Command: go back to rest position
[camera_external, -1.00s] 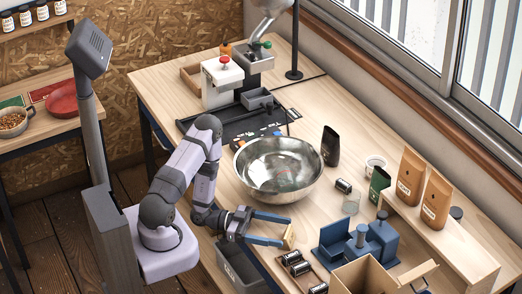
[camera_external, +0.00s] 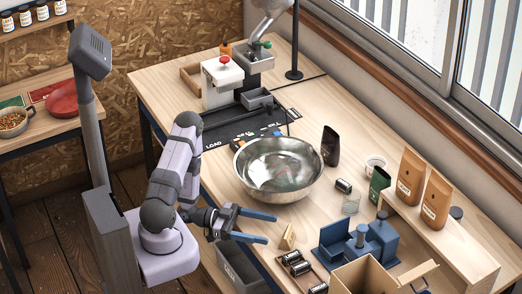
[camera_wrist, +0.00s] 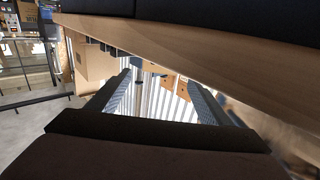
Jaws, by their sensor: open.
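My gripper (camera_external: 272,228) is open and empty, its two blue fingers pointing right at the table's front edge, left of the small wooden block (camera_external: 288,237). The block stands apart from the fingers on the table (camera_external: 225,192). In the wrist view, my gripper's fingers (camera_wrist: 160,92) are spread with nothing between them, and the table's wooden edge (camera_wrist: 190,55) crosses the upper part of the picture. My arm is folded back close to its base.
A steel bowl (camera_external: 278,170) sits behind the gripper. A tray of dark cylinders (camera_external: 297,263), a blue fixture (camera_external: 352,240) and an open cardboard box (camera_external: 365,277) stand to the right. A grey bin (camera_external: 240,268) is below the gripper.

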